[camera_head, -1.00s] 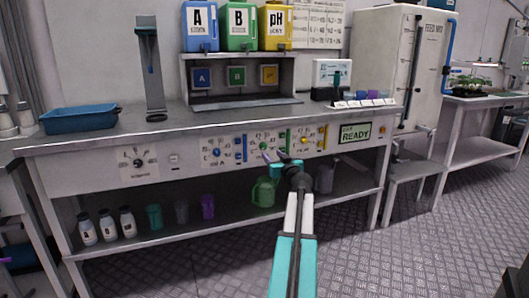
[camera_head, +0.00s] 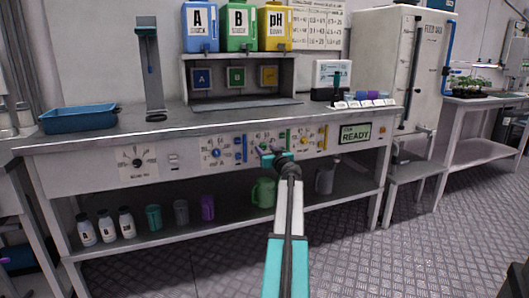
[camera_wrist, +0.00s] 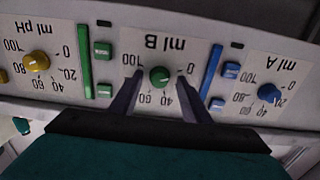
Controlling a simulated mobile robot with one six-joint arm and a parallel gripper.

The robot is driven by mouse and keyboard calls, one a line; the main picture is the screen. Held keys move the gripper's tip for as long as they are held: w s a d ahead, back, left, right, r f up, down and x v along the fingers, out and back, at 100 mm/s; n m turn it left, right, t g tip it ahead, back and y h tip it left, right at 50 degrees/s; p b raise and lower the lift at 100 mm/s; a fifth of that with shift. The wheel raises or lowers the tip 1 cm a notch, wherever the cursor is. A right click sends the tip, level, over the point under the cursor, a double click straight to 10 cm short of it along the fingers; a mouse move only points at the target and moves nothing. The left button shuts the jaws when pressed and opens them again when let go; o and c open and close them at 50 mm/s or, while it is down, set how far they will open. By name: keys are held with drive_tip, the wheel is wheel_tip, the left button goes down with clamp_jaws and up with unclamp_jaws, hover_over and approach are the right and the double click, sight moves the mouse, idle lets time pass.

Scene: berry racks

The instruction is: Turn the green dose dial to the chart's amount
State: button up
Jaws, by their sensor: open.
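The green dose dial (camera_wrist: 160,76) sits on the panel marked "ml B", with numbers around it; the wrist view shows it upside down. My gripper (camera_wrist: 158,84) is open, its two dark fingers on either side of the dial. I cannot tell whether they touch it. In the head view my gripper (camera_head: 268,155) is at the bench's front panel and hides most of the dial. The chart (camera_head: 318,25) hangs on the back wall at the top; its rows are too small to read.
A blue dial (camera_wrist: 269,92) and a yellow dial (camera_wrist: 37,61) flank the green one. Green buttons (camera_wrist: 103,49) and blue buttons (camera_wrist: 231,70) lie close by. A display (camera_head: 356,133) reads "READY". Jugs A, B (camera_head: 239,25) and pH stand above.

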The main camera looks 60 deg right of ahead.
idle(0.3)
drive_tip(key=c, duration=1)
drive_tip(key=shift+a, duration=0.3)
drive_tip(key=shift+c, duration=0.4)
drive_tip(key=shift+w+d+r, duration=0.1)
drive_tip(key=shift+w+d, duration=0.05)
drive_tip(key=shift+d, duration=0.1)
drive_tip(key=shift+o, duration=0.2)
